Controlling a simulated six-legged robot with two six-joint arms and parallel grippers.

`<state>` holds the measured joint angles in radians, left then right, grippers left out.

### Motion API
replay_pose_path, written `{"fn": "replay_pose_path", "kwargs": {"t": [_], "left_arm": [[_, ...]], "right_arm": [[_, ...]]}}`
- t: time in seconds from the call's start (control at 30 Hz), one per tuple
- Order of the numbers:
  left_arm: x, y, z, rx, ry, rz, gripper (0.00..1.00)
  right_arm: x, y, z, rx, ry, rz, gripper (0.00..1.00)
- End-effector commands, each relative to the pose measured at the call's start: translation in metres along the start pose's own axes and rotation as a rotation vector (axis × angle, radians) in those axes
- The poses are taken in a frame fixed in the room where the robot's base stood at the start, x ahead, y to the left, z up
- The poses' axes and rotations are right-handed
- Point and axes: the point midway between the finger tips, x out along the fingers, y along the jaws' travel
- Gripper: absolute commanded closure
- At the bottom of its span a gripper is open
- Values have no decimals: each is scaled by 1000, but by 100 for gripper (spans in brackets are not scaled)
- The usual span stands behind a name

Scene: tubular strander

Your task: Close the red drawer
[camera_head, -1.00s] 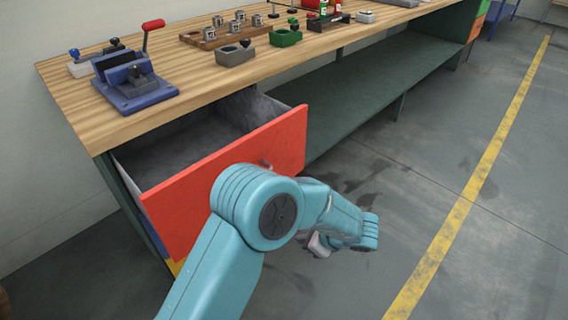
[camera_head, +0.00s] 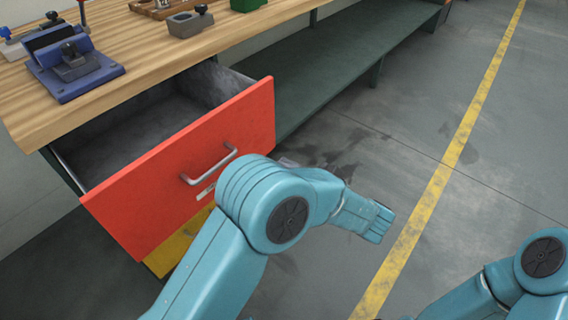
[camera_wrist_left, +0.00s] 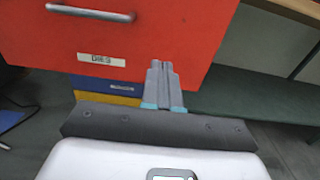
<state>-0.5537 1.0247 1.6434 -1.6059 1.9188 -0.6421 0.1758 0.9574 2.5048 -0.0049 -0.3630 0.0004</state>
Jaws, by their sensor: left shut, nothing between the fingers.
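The red drawer (camera_head: 185,170) stands pulled well out from under the workbench, and its grey inside looks empty where it shows. Its metal bar handle (camera_head: 210,166) is on the front, and the handle also shows at the top left of the left wrist view (camera_wrist_left: 90,12). A white label (camera_wrist_left: 101,60) sits below the handle. My left gripper (camera_wrist_left: 162,72) is shut and empty, with its fingers pointing at the lower right part of the red front; contact cannot be told. In the head view my own arm mostly hides that gripper. My right gripper is out of view.
A yellow drawer front (camera_head: 178,243) lies below the red one, and a blue front (camera_wrist_left: 110,86) shows between them in the wrist view. A blue vise (camera_head: 72,66) stands on the wooden benchtop (camera_head: 140,50). Open floor with a yellow line (camera_head: 440,180) lies to the right.

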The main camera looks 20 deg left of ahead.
Motion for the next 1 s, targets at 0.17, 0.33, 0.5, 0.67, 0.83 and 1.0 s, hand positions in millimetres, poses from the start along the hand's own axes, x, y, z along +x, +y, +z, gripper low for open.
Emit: {"fn": "replay_pose_path", "kwargs": {"t": [0.17,0.33,0.5,0.67,0.83,1.0], "left_arm": [[42,2,-4,-1,3,5,100],[77,3,-4,-1,3,6,100],[102,2,-3,0,2,6,100],[112,1,-1,-1,2,5,100],[113,0,-1,-1,2,4,100],[113,0,-1,0,2,4,100]], "right_arm": [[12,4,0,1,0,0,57],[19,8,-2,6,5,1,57],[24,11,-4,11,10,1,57],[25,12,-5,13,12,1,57],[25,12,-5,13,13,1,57],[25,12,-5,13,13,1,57]]}}
